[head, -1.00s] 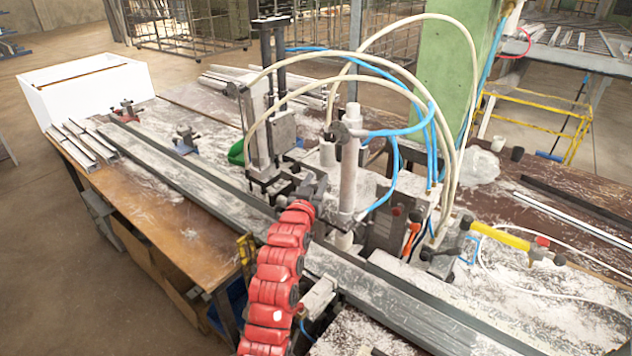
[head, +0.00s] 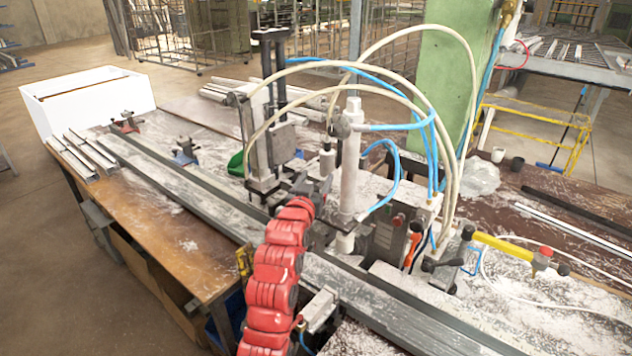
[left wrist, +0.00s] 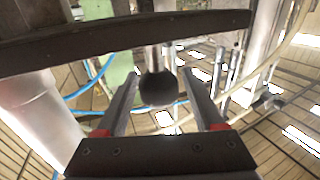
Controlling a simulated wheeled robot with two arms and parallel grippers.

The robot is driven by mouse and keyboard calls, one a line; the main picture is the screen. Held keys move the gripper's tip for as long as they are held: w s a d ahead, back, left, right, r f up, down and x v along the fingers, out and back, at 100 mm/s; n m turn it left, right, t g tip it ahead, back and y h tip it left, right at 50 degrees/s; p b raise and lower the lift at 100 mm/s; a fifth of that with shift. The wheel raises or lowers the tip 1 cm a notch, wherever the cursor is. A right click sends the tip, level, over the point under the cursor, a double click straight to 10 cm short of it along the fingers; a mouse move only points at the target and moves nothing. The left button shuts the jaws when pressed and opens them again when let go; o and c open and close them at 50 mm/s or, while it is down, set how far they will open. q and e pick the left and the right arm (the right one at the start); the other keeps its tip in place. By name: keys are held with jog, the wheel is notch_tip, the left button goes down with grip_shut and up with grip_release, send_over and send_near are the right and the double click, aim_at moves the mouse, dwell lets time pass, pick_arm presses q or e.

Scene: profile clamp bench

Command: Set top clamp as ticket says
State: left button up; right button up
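The top clamp (head: 257,150) stands over the long grey profile rail (head: 180,185), with a tall dark guide column. My left gripper (head: 314,184) is beside the clamp and the thick grey post (head: 350,150), at the end of my red arm. In the left wrist view, my left gripper (left wrist: 161,78) is open. A dark round knob (left wrist: 158,89) on a thin rod shows between its two fingers, with a visible gap on each side. Whether the knob is level with the fingertips I cannot tell. No readable ticket shows. My right gripper is not in view.
White and blue hoses arch over the clamp. A green pillar (head: 445,90) stands behind it. A yellow-handled lever (head: 505,245) is at the right, a white box (head: 90,105) at the far left. Shavings cover the bench (head: 215,265).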

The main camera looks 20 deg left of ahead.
pick_arm(q)
jog(key=shift+f, duration=0.15)
jog(key=shift+s+f+b, duration=0.1)
jog(key=shift+s+b, duration=0.2)
jog(key=shift+s, duration=0.15)
jog(key=s+p, duration=0.6)
jog(key=s, duration=1)
jog(key=shift+s+d, duration=0.25)
jog(key=shift+d, duration=0.1)
